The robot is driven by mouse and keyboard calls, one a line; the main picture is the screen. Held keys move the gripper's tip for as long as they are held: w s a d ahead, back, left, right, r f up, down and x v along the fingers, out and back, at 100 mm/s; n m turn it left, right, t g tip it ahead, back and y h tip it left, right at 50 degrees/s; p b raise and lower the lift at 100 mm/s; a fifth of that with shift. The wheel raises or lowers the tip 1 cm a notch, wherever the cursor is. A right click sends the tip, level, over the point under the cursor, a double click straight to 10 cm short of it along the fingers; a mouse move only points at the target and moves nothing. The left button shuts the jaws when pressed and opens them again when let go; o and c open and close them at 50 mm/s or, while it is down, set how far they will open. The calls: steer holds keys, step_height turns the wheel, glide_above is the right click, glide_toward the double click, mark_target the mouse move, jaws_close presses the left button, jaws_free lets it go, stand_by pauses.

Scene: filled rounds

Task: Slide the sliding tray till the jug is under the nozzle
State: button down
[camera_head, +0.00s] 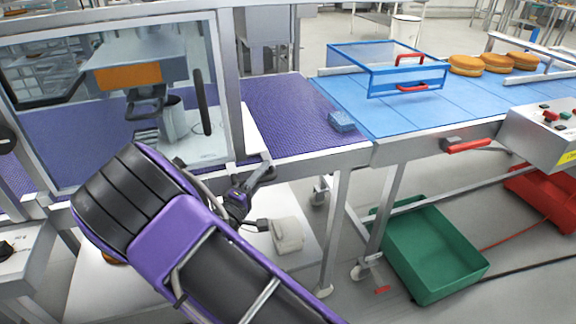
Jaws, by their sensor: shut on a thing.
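A pale grey jug (181,122) stands behind the clear guard on the white sliding tray (207,150). The tray reaches right, past the guard's post, to the front edge. The dark nozzle (146,98) hangs below a grey head with an orange panel. The jug is to the right of the nozzle in this view, not clearly under it; depth is hard to judge. My gripper (262,174) is at the tray's front right edge, beside the post, shut on what seems to be the tray's handle. The grip is small and dark, and the handle is mostly hidden.
A purple belt (285,110) runs right to a blue belt (400,110), with a small blue block (341,121) on the purple belt's edge. A green crate (435,255) is on the floor.

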mark_target(237, 180)
steer(key=shift+s+a+r, duration=0.15)
steer(key=shift+s+a, duration=0.05)
steer(key=shift+a, duration=0.6)
steer(key=shift+s+a+r, duration=0.15)
steer(key=shift+s+a, duration=0.1)
steer(key=shift+a, duration=0.5)
steer(key=shift+s+a+r, duration=0.15)
steer(key=shift+s+a, duration=0.05)
steer(key=shift+a, duration=0.6)
steer(key=c, duration=0.8)
jaws_free()
steer(key=shift+o, duration=0.2)
steer(key=shift+s+f, duration=0.1)
steer(key=shift+f, duration=0.05)
steer(key=shift+s+a+f, duration=0.15)
steer(key=shift+s+a, duration=0.05)
steer(key=shift+s, duration=0.15)
steer(key=v, duration=1.6)
steer(key=shift+s+a, duration=0.2)
steer(key=shift+s, duration=0.05)
steer(key=shift+f, duration=0.1)
